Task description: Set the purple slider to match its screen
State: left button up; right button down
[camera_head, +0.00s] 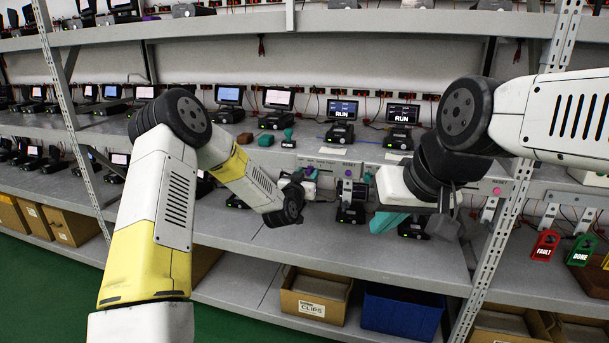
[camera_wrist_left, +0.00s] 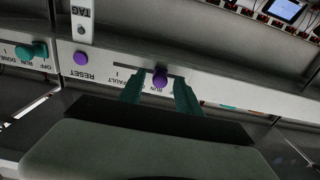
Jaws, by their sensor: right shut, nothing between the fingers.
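The purple slider knob (camera_wrist_left: 160,77) sits in a slot on the white shelf-edge panel, seen upside down in the left wrist view, close to the RUN mark. The labels beside it are partly hidden. My left gripper (camera_wrist_left: 159,92) is open, its teal fingers on either side of the knob with visible gaps. In the head view my left gripper (camera_head: 305,177) is at the shelf edge. Two screens (camera_head: 342,110) and (camera_head: 403,114) above read RUN; I cannot tell which belongs to the slider. My right gripper (camera_head: 388,222) is shut and empty, further right.
A purple RESET button (camera_wrist_left: 81,58) and a teal slider knob (camera_wrist_left: 38,50) are on the panels beside the slider. A white tag (camera_wrist_left: 82,22) hangs near the button. A brown CLIPS box (camera_head: 314,308) and a blue bin (camera_head: 400,312) stand below. Red FAULT tag (camera_head: 544,245) is right.

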pick_arm(q)
jog(key=v, duration=0.7)
jog(key=shift+s+a, duration=0.15)
jog(key=shift+s, duration=0.2)
jog(key=shift+r, duration=0.1)
jog(key=s+a+r+g+y, duration=0.1)
jog(key=s+a+r+g, duration=0.25)
jog(key=s+r, duration=0.3)
jog(key=s+a+r+g+y, duration=0.1)
jog(key=s+a+r+g, duration=0.2)
jog(key=s+a+r, duration=0.35)
jog(key=s+a+n+g, duration=0.1)
jog(key=s+a+g, duration=0.1)
jog(key=s, duration=1.1)
jog(key=s+a+n+g+y, duration=0.1)
jog(key=s+a+n+g, duration=0.1)
jog(key=s, duration=1)
jog(key=shift+s+a+f, duration=0.3)
jog(key=shift+s+a, duration=0.05)
jog(key=shift+a, duration=0.2)
